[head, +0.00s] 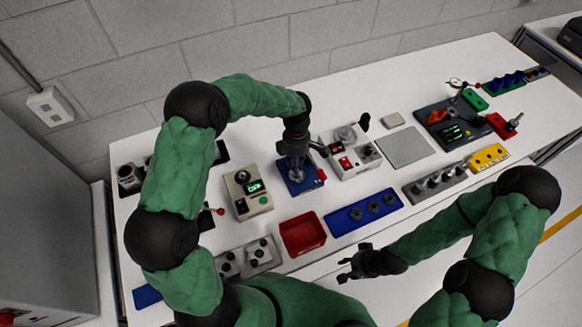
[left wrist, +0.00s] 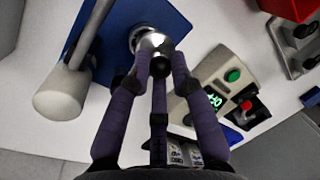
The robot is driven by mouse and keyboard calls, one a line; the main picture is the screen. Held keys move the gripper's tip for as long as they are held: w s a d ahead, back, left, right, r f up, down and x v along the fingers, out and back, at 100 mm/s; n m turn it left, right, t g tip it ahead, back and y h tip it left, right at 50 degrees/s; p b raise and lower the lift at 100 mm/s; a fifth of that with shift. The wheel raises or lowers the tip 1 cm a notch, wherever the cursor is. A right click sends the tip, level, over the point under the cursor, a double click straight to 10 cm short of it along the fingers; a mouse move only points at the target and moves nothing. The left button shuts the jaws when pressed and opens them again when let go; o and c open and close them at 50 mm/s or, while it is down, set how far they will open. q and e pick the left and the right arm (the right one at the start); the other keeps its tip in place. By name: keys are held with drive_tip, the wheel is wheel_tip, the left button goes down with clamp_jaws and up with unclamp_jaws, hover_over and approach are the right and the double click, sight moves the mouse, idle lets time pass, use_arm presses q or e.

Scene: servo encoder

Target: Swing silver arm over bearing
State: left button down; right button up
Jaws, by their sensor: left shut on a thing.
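A blue fixture (head: 311,184) stands mid-table, mostly under my left gripper. It also fills the upper left of the left wrist view (left wrist: 165,15). The silver arm (left wrist: 85,40) runs over the blue base there, left of my fingers, and ends in a thick pale grey cylinder (left wrist: 62,92). My left gripper (head: 296,172) is shut on a shiny round silver piece (left wrist: 155,42), apparently the bearing, at a pale ring on the blue base. I cannot tell whether it is seated. The silver arm is beside it, apart from my fingers. My right gripper (head: 348,268) is open and empty before the table's front edge.
A beige box with a green display (head: 248,190) stands left of the fixture, and a white device (head: 352,152) stands close on its right. A red tray (head: 303,234) and a blue rack (head: 363,211) lie in front. A grey plate (head: 405,147) lies further right.

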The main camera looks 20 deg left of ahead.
use_arm(q)
drive_tip(key=shift+w+d+n, duration=0.35)
drive_tip(key=shift+d+n, duration=0.05)
drive_tip(key=shift+n, duration=0.6)
drive_tip(key=c, duration=1.1)
unclamp_jaws()
drive_tip(key=shift+w, duration=0.1)
drive_tip(key=shift+r, duration=0.1)
wheel_tip(320, 180, up, 12)
drive_tip(key=w+a, duration=0.1)
drive_tip(key=w, duration=0.1)
drive_tip(key=shift+f, duration=0.2)
drive_tip(key=shift+s+f, duration=0.1)
